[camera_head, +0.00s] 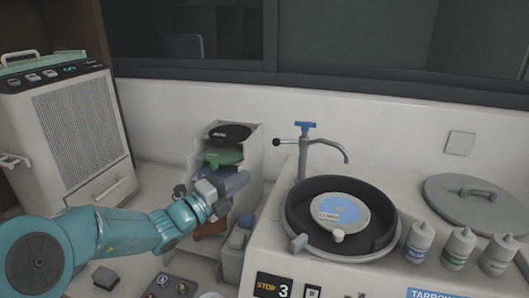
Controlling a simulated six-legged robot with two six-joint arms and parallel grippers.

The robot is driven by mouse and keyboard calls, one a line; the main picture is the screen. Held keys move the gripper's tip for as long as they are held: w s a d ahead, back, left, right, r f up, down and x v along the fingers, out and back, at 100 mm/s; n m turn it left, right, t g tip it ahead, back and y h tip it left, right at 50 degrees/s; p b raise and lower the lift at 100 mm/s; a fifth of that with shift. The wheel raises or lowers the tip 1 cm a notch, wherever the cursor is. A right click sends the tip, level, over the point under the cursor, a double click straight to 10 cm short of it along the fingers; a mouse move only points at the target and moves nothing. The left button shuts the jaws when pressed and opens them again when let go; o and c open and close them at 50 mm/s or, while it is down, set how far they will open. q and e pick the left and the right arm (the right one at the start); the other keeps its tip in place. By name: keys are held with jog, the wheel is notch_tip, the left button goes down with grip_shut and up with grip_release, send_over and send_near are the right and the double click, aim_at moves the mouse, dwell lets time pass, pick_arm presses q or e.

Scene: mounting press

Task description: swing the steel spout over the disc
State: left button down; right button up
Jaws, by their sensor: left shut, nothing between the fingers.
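The steel spout (331,145) rises from a post at the back left of the black bowl and curves over to the right. It has a blue handle on top and a dark knob on a short rod to its left. Its tip hangs near the bowl's back rim. The disc (350,209), blue in the middle with a pale rim, lies inside the black bowl (300,214). My left gripper (240,183) is shut and empty, left of the bowl and spout and apart from both. My right gripper is not in view.
A grey lid (490,204) lies on the counter at the right. Several small bottles (459,248) stand at the bowl's front right. A holder with dark and green discs (230,132) stands behind my left gripper. A white ribbed unit (72,122) stands at the left.

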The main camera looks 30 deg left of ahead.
pick_arm(q)
jog(key=p, duration=0.3)
send_near(282, 142)
jog(key=d, duration=0.4)
jog(key=w+a, duration=0.1)
jog(key=w+p, duration=0.1)
jog(key=w, duration=0.1)
jog(key=w+a, duration=0.1)
jog(key=shift+w+a+r, duration=0.25)
jog(key=shift+a+r, duration=0.05)
jog(key=shift+a, duration=0.05)
jog(key=shift+w, duration=0.1)
